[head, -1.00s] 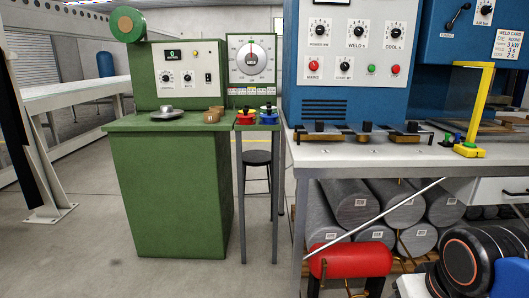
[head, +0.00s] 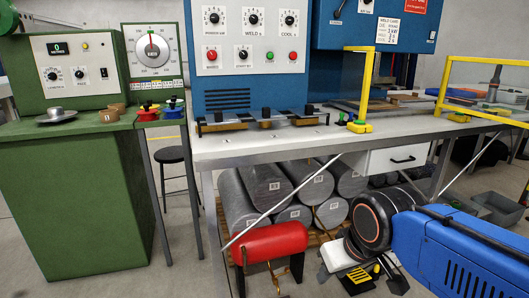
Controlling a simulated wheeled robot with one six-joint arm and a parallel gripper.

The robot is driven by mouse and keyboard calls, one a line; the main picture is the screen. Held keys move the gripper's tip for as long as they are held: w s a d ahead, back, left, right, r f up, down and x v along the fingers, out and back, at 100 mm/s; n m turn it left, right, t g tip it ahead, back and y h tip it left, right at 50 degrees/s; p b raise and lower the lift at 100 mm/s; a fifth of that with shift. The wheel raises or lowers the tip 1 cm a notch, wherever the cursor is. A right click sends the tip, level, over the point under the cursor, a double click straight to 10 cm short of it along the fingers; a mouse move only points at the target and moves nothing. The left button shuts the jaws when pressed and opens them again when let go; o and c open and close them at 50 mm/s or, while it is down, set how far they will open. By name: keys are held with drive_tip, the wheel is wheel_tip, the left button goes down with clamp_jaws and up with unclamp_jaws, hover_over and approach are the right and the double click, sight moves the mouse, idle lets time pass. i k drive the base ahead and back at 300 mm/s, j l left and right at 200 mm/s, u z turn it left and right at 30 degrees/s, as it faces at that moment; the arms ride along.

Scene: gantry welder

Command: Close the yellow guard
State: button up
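The yellow guard is a yellow frame around a clear panel. Its long part (head: 487,62) stands along the right side of the bench, running out of the picture. A second upright yellow frame (head: 364,92) stands on the bench left of it, with a wide gap between them. Whether the two are joined is not clear. My gripper (head: 372,274) appears to hang low in front of the bench, below the bench top and well apart from the guard. Its fingers are small and partly hidden by my arm, so whether they are open cannot be told.
The welder bench (head: 240,145) has clamps along its front and a drawer (head: 398,157) below. A red tank (head: 270,243) and grey cylinders (head: 262,185) sit underneath. A green cabinet (head: 75,205) and a stool (head: 172,156) stand left. A grey bin (head: 497,207) is on the floor right.

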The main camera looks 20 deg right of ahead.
sight(511, 121)
drive_tip(key=l+u, duration=0.1)
drive_tip(key=l, duration=1.1)
drive_tip(key=k+l+u, duration=0.15)
drive_tip(key=l, duration=0.5)
drive_tip(key=l+u, duration=0.1)
drive_tip(key=l, duration=0.5)
drive_tip(key=k+l+u, duration=0.1)
drive_tip(key=l, duration=0.5)
drive_tip(key=k+l, duration=0.1)
drive_tip(key=l, duration=0.5)
drive_tip(key=k+l+u, duration=0.15)
drive_tip(key=l, duration=0.45)
drive_tip(key=k+l+u, duration=0.1)
drive_tip(key=l, duration=0.95)
drive_tip(key=k+l+u, duration=0.1)
drive_tip(key=l, duration=0.35)
drive_tip(key=k+l+u, duration=0.1)
drive_tip(key=l, duration=0.85)
drive_tip(key=k+l+u, duration=0.1)
drive_tip(key=l, duration=0.35)
drive_tip(key=k, duration=0.05)
